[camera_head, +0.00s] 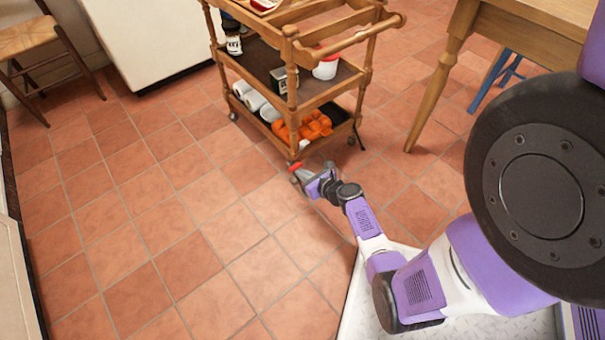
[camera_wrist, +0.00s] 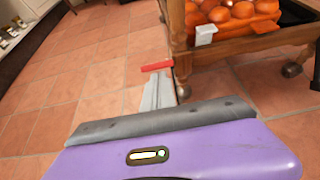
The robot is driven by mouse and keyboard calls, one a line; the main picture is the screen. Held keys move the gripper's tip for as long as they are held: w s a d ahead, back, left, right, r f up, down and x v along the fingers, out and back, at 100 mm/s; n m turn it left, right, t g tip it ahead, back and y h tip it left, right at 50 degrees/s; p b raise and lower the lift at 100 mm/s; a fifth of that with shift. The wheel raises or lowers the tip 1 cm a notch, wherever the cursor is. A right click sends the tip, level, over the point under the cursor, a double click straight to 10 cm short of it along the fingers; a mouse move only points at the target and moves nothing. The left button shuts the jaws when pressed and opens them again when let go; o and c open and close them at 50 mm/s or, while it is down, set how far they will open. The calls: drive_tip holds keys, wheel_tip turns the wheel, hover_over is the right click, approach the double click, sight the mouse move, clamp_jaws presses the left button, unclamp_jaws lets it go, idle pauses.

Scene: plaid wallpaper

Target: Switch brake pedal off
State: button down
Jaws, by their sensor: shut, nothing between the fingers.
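A small red bar (camera_wrist: 157,66), which looks like the brake pedal, shows low beside the near corner leg of the wooden cart (camera_wrist: 178,40). In the head view the red piece (camera_head: 295,166) is at the foot of that leg. My gripper (camera_wrist: 160,92) is shut and empty, pointing at the red bar; its tip appears right at the bar, but I cannot tell whether they touch. In the head view my gripper (camera_head: 309,177) is low, just in front of the cart's near corner. The caster there is mostly hidden.
A white block (camera_wrist: 206,33) sits at the cart's lower shelf edge, beside orange round items (camera_wrist: 225,10). Another caster (camera_wrist: 292,69) stands to the right. A wooden table (camera_head: 440,75) is at the right and a chair (camera_head: 30,45) at the far left. The tiled floor left of the cart is clear.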

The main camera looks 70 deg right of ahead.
sight(297, 166)
drive_tip(key=r+g+p, duration=0.1)
drive_tip(key=p, duration=0.3)
drive_tip(key=w+r+y+p, duration=0.1)
drive_tip(key=p, duration=0.4)
drive_tip(key=shift+w+d+r+g, duration=0.1)
drive_tip(key=shift+d+r+g, duration=0.2)
drive_tip(key=shift+d+g, duration=0.1)
drive_tip(key=shift+w+d+r+p, duration=0.4)
drive_tip(key=shift+w+p, duration=0.2)
drive_tip(key=shift+p, duration=0.5)
drive_tip(key=s+f+p+v, duration=0.1)
drive_tip(key=p+v, duration=0.4)
drive_tip(key=v, duration=0.6)
drive_tip(key=shift+s+a+f, duration=0.3)
drive_tip(key=shift+s+a, duration=0.05)
drive_tip(key=shift+a, duration=0.15)
